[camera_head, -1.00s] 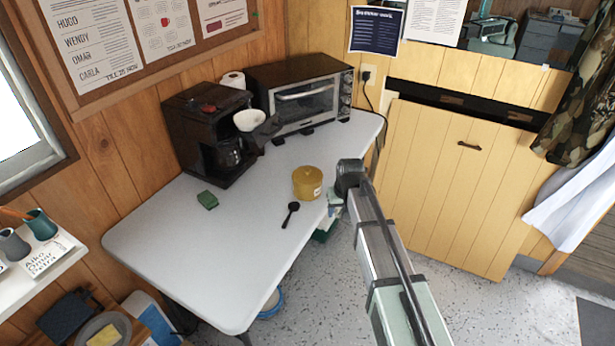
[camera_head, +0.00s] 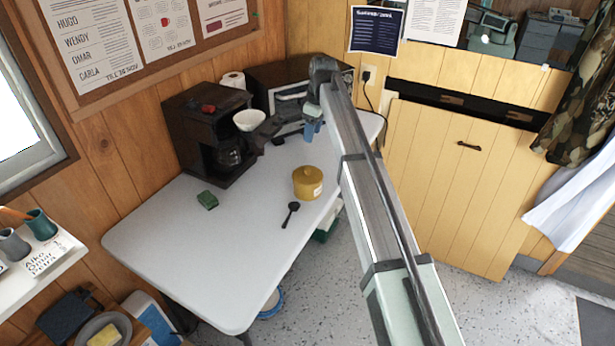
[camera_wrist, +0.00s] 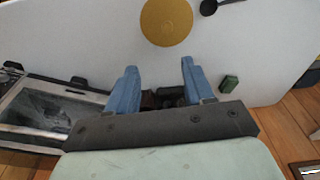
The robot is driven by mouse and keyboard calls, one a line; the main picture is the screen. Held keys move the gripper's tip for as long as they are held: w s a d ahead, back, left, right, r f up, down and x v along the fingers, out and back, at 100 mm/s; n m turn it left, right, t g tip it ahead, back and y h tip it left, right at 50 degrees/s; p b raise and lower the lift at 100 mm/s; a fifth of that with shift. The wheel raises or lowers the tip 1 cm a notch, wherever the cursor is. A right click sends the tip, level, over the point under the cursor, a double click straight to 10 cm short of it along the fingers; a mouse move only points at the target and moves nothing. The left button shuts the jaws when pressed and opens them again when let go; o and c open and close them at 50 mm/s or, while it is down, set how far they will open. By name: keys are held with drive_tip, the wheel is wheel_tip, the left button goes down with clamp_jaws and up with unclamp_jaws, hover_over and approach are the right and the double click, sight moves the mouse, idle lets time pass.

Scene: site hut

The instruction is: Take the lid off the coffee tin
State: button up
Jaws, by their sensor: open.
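The coffee tin (camera_head: 307,190) is a round mustard-yellow tin with a pale label, standing upright on the white table near its right edge. Its yellow lid (camera_head: 308,174), with a small knob, sits on top. In the wrist view the lid (camera_wrist: 166,20) is a round yellow disc at the top edge, beyond my fingertips. My gripper (camera_wrist: 160,85) has two blue fingers, spread apart with nothing between them. In the head view my gripper (camera_head: 312,130) is above the table behind the tin, in front of the toaster oven, and apart from the tin.
A black scoop (camera_head: 290,214) lies in front of the tin and a green sponge (camera_head: 207,200) lies to its left. A coffee maker (camera_head: 205,130) with a white filter bowl (camera_head: 249,120) and a toaster oven (camera_head: 268,78) stand at the back. The table's front (camera_head: 200,270) is clear.

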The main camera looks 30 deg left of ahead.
sight(308, 169)
drive_tip(key=f+n, duration=0.1)
drive_tip(key=f, duration=0.3)
drive_tip(key=s+f+n, duration=0.1)
drive_tip(key=f, duration=0.4)
drive_tip(key=a+f+n, duration=0.1)
drive_tip(key=f, duration=0.3)
drive_tip(key=shift+s+f+n+g, duration=0.2)
drive_tip(key=shift+f+n+g, duration=0.1)
drive_tip(key=shift+f+n, duration=0.1)
drive_tip(key=shift+c, duration=0.5)
clamp_jaws()
